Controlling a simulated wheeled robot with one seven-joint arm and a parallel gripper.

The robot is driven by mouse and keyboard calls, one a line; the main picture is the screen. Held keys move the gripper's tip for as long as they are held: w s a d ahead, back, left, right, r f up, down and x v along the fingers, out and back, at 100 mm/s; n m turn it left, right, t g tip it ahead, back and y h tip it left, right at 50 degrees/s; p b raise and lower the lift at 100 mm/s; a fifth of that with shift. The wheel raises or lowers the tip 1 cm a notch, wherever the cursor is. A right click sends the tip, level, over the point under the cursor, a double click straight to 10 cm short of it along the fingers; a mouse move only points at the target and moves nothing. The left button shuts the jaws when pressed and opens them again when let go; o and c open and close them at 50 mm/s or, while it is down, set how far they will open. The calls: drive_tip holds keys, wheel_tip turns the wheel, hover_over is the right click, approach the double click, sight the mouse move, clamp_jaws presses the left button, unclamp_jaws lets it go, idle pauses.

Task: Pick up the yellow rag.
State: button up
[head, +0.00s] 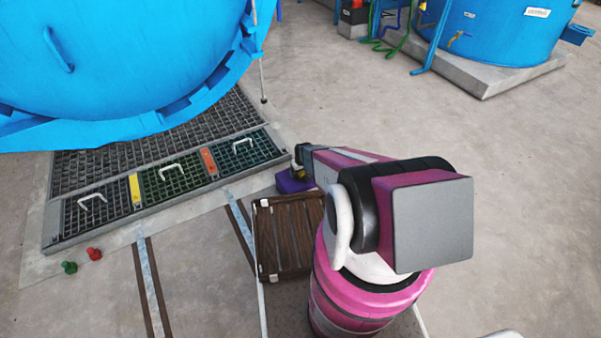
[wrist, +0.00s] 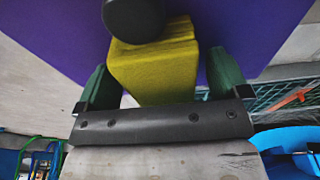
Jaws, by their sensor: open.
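The yellow rag (wrist: 155,68) is a folded, block-like piece in the middle of the wrist view. It lies against a purple surface (wrist: 60,30). My gripper (wrist: 162,72) is open, with one green finger on each side of the rag. A narrow gap shows beside the rag near each finger, so it is not clamped. A dark round part at the top hides some of the rag. In the head view, my gripper (head: 299,168) is at the purple block (head: 292,184), and only a small bit of yellow shows there. My arm hides the rest.
A brown slatted wooden crate (head: 262,240) stands just in front of the purple block. Floor grates with white handles (head: 172,172) lie to the left, under a large blue vessel (head: 130,60). Small green (head: 69,267) and red (head: 94,254) items lie on the floor. Open floor is at the upper right.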

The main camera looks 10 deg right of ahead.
drive_tip(key=c, duration=1.1)
drive_tip(key=r, duration=0.5)
drive_tip(key=shift+s+a+r, duration=0.1)
drive_tip(key=shift+s+a, duration=0.15)
drive_tip(key=shift+a, duration=0.05)
drive_tip(key=s+a+r, duration=0.1)
drive_tip(key=a+r, duration=0.1)
drive_tip(key=a, duration=0.1)
drive_tip(key=s+a+r, duration=0.2)
drive_tip(key=a, duration=0.1)
drive_tip(key=s+a+r, duration=0.2)
drive_tip(key=a, duration=0.1)
drive_tip(key=shift+s+a+r, duration=0.1)
drive_tip(key=shift+s+a, duration=0.1)
drive_tip(key=shift+s, duration=0.05)
